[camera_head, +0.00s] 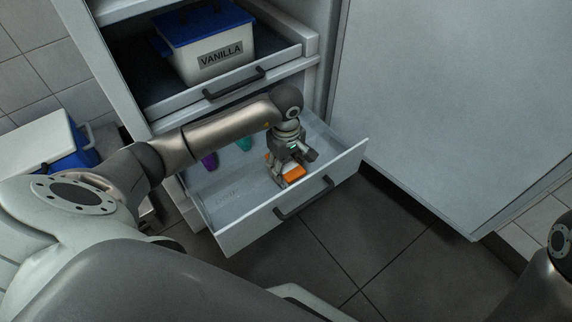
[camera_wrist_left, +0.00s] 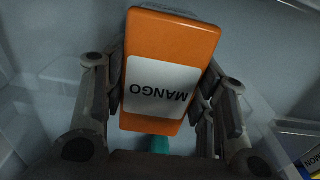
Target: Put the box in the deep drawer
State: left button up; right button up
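An orange box (camera_wrist_left: 172,42) with a white label reading MANGO fills the middle of the left wrist view. In the head view the orange box (camera_head: 291,172) shows inside the lower open drawer (camera_head: 232,200), near its front right. My left gripper (camera_head: 287,165) reaches down into this drawer. In the left wrist view its fingers (camera_wrist_left: 160,105) lie along both sides of the box and appear to touch it. Whether the box rests on the drawer floor is hard to tell. My right gripper is out of view.
An upper drawer (camera_head: 170,105) stands open with a blue-lidded VANILLA tub (camera_head: 210,48). Purple (camera_head: 208,161) and teal (camera_head: 244,143) items lie at the back of the lower drawer. A white and blue container (camera_head: 72,160) stands at left. A cabinet panel (camera_head: 460,90) rises at right.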

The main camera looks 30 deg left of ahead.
pick_arm(q)
jog(key=o, duration=0.5)
